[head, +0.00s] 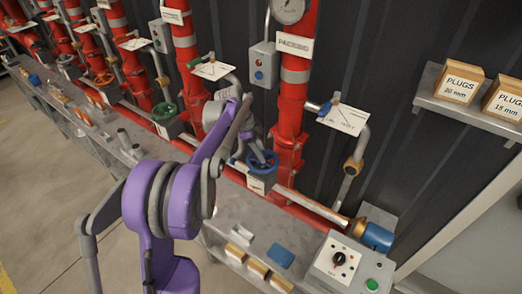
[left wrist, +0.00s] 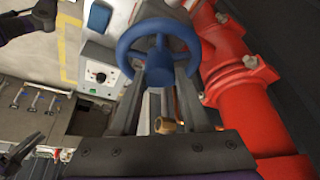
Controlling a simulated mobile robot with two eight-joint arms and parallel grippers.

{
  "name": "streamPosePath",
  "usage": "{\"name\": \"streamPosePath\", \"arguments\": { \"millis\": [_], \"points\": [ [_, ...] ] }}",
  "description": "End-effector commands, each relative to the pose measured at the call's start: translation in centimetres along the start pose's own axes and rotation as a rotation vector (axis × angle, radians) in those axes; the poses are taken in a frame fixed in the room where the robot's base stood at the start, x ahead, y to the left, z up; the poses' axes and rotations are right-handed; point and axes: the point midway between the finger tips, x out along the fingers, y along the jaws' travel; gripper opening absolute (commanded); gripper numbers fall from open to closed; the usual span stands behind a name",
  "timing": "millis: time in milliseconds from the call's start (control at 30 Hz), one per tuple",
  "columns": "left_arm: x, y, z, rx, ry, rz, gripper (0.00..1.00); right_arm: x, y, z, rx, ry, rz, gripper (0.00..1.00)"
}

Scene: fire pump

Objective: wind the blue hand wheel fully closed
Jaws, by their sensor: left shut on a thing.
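The blue hand wheel (head: 262,161) sits on a grey box-like body low on the red pipework, in the middle of the head view. In the left wrist view the wheel (left wrist: 159,46) is close, with its rim, spokes and hub showing. My left gripper (head: 255,154) reaches down to the wheel from the left. In the left wrist view its two fingers (left wrist: 160,72) reach the near part of the wheel, and it is shut on it. The exact contact is partly hidden by the fingers.
Red pipes (head: 291,90) rise just behind the wheel. A green hand wheel (head: 164,111) is further left. A grey control box (head: 345,262) with a black knob stands at the right on the bench. A shelf (head: 432,104) with plug boxes is on the wall.

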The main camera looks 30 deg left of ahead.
Motion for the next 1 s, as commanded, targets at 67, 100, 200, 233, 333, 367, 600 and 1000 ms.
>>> {"name": "streamPosePath", "arguments": {
  "millis": [67, 100, 200, 233, 333, 367, 600, 1000],
  "points": [
    [-0.1, -0.1, -0.1, 0.051, 0.0, 0.02, 0.0, -0.1, 0.0, -0.2, 0.0, 0.002, 0.0, 0.67],
    [-0.1, -0.1, 0.0, 0.064, 0.0, 0.025, 0.0, -0.1, 0.0, -0.2, 0.0, 0.002, 0.0, 0.67],
    [0.0, -0.1, 0.0, 0.071, 0.0, 0.027, 0.0, -0.1, 0.0, -0.2, 0.0, 0.002, 0.0, 0.67],
    [0.0, -0.1, 0.0, 0.071, 0.0, 0.027, 0.0, -0.1, 0.0, -0.2, 0.0, 0.002, 0.0, 0.67],
    [0.0, -0.1, 0.0, 0.07, 0.0, 0.027, 0.0, -0.1, 0.0, -0.1, 0.0, 0.001, 0.0, 0.67],
    [0.0, -0.1, 0.0, 0.071, 0.0, 0.027, 0.0, -0.1, 0.0, -0.1, 0.0, 0.002, 0.0, 0.67],
    [-0.1, -0.4, -0.2, 0.331, 0.001, 0.136, 0.0, -0.8, 0.0, -1.1, 0.0, 0.011, 0.0, 0.67],
    [0.0, -0.5, -0.2, 0.719, -0.001, 0.296, 0.0, -1.3, 0.0, -2.0, 0.0, 0.021, 0.0, 0.67]
  ]
}}
